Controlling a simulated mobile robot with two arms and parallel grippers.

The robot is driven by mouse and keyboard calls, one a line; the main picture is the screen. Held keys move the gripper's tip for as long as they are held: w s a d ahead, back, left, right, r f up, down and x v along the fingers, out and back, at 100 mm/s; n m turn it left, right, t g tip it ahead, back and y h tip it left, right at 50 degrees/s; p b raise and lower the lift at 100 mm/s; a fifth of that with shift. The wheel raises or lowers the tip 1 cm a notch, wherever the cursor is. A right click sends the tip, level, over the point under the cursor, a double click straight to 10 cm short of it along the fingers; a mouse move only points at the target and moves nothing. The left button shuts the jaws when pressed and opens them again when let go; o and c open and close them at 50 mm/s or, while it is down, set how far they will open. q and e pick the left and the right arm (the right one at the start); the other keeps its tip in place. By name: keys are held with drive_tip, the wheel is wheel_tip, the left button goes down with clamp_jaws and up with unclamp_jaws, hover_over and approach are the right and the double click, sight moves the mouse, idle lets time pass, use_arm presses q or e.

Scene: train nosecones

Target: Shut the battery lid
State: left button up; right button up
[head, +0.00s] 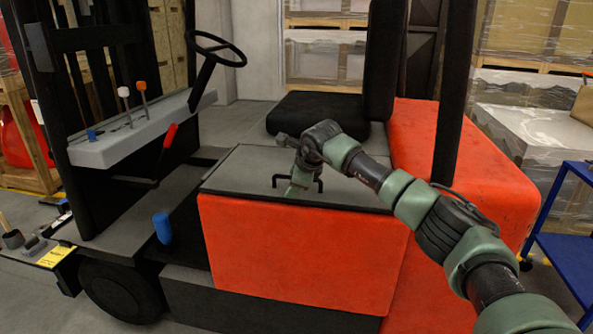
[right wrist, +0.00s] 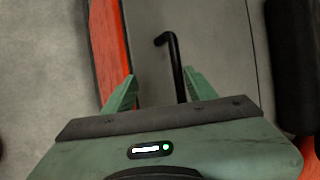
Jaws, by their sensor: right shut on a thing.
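The battery lid (head: 240,172) is a grey panel on top of the orange battery compartment (head: 300,255) of a forklift. It looks level or nearly so; I cannot tell whether a small gap is left under its edge. A black bar handle (head: 318,184) stands up from the lid, and it also shows in the right wrist view (right wrist: 174,52). My right gripper (head: 297,187) is at the handle, shut on it, with its green fingers (right wrist: 160,88) on either side of the bar in the right wrist view. My left gripper is not in view.
The black seat (head: 315,113) is just behind the lid. The steering wheel (head: 215,48) and lever console (head: 140,130) are to the left. A blue cart (head: 565,230) stands at the right, and wrapped pallets (head: 530,130) are behind.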

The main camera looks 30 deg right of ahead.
drive_tip(key=p+v, duration=0.1)
drive_tip(key=v, duration=0.6)
drive_tip(key=shift+w+r, duration=0.1)
